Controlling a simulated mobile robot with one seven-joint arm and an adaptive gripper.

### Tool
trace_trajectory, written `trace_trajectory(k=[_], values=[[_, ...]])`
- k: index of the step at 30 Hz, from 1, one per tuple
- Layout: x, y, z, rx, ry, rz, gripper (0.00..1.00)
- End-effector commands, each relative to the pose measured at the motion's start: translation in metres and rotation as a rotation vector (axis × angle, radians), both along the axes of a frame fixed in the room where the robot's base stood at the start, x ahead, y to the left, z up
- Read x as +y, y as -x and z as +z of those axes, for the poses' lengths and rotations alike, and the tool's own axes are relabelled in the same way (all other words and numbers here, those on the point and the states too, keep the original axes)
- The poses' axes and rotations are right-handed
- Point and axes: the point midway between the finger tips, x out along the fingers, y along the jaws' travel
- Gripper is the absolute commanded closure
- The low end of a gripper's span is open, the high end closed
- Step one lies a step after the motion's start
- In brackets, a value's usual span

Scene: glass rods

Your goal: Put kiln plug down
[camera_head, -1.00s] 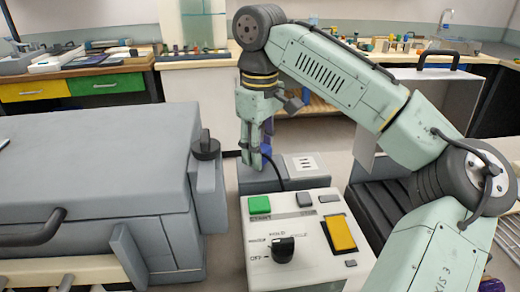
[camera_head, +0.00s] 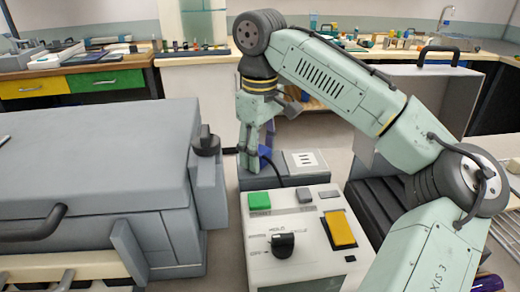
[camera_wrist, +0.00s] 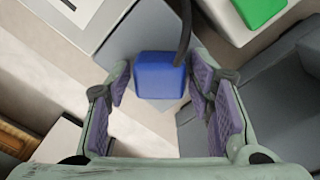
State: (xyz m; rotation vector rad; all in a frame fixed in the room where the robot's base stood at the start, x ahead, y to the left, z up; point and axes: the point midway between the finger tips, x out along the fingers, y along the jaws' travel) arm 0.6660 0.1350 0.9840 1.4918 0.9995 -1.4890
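The kiln plug, a blue block (camera_wrist: 160,76) with a black cable, lies between my finger pads in the wrist view. A gap shows on each side of it. In the head view, part of the blue plug (camera_head: 265,156) shows beside my fingers, low over the grey box (camera_head: 285,181) with the white socket plate (camera_head: 305,161). My gripper (camera_head: 252,165) points down and is open around the plug; its purple pads (camera_wrist: 165,102) stand apart. Whether the plug rests fully on the box top is hard to tell.
A grey kiln (camera_head: 90,170) with a black knob stands close left of my gripper. A control box (camera_head: 300,245) with green and yellow buttons stands in front. A ribbed dark case (camera_head: 375,215) is at right. Benches (camera_head: 190,60) stand behind.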

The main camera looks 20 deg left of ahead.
Motion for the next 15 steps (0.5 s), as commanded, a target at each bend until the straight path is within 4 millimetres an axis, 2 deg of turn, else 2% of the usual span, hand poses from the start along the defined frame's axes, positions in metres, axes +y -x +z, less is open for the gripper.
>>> trace_trajectory(k=[11,15], values=[[-0.0001,-0.0001,0.0007,0.0,0.0,0.0,0.44],[-0.0005,-0.0001,0.009,-0.002,0.002,-0.001,0.44]])
